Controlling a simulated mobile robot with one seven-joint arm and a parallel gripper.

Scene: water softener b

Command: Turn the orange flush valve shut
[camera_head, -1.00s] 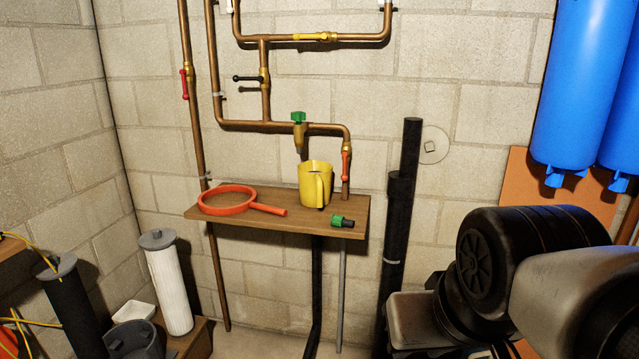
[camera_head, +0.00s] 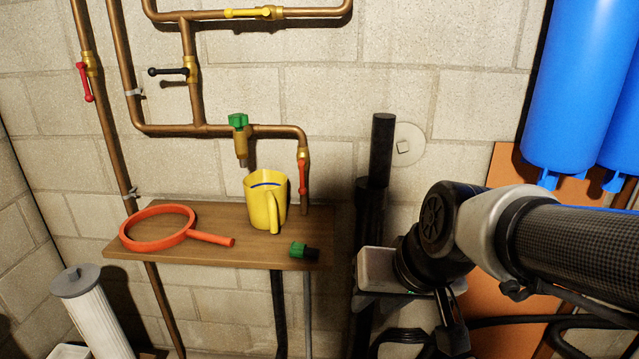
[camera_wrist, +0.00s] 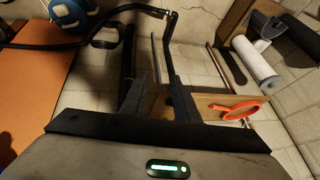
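The orange-red lever valve (camera_head: 303,176) is on the short vertical copper pipe at the right end of the pipework, just above the shelf. Its lever hangs down in line with the pipe. I cannot make this valve out in the wrist view. My gripper (camera_wrist: 155,90) shows two dark fingers with a gap between them and nothing held. In the head view, my gripper's pale housing is right of the shelf and lower than the valve, clear of it. My fingertips are hard to make out there.
The wooden shelf (camera_head: 190,240) holds an orange ring with a handle (camera_head: 160,242), a yellow jug (camera_head: 265,203) and a green-black fitting (camera_head: 303,251). A green-topped tap (camera_head: 238,123) hangs above. A black standpipe (camera_head: 382,150) stands between valve and arm. Blue tanks (camera_head: 575,90) hang right.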

